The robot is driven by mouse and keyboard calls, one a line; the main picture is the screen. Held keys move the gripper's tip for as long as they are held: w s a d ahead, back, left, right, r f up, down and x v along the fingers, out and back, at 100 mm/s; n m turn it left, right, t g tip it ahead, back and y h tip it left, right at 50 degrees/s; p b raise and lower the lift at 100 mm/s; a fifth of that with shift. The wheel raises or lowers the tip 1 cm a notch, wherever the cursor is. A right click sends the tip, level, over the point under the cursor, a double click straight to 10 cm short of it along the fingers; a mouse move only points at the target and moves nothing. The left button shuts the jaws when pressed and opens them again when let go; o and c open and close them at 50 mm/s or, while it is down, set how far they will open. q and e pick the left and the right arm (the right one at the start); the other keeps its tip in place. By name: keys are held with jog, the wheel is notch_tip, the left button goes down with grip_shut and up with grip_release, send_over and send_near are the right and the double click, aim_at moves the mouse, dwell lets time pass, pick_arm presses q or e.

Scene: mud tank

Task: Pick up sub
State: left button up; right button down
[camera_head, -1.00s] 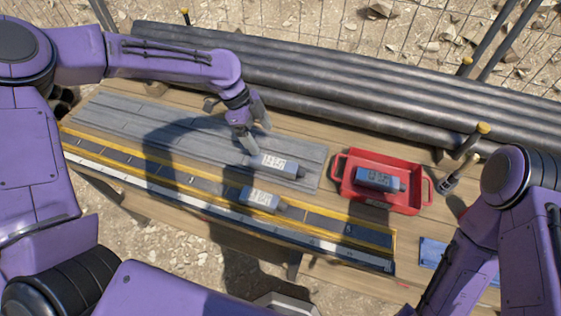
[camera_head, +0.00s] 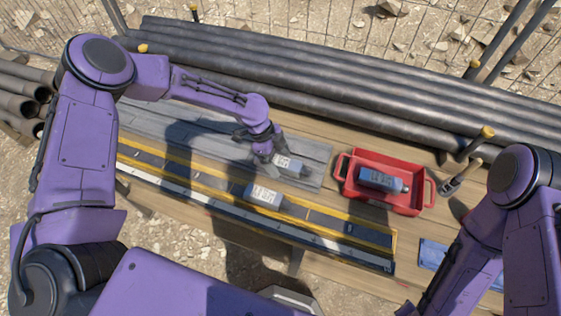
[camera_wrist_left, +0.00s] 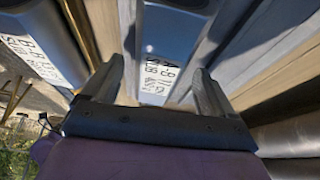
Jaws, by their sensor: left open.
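Three similar blue-grey block-shaped subs with white printed labels are in the head view. One sub (camera_head: 291,166) lies on the grey plank mat (camera_head: 215,152), its left end partly hidden by my left gripper (camera_head: 265,155). That gripper is open, pointing down at this sub. In the left wrist view, the sub (camera_wrist_left: 163,45) shows between the two spread fingers (camera_wrist_left: 160,72); contact cannot be told. A second sub (camera_head: 264,195) lies on the yellow-edged dark strip, and shows at the left of the wrist view (camera_wrist_left: 40,50). A third sub (camera_head: 382,179) sits in the red tray. My right gripper is out of view.
The red tray (camera_head: 428,192) stands right of the mat. Long dark pipes (camera_head: 330,85) run behind the table. A brush-like tool (camera_head: 458,180) and a blue item (camera_head: 432,254) lie at the right. Bare wood shows around the tray.

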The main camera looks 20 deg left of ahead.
pick_arm(q)
jog(key=shift+r, duration=0.1)
jog(key=c, duration=1.5)
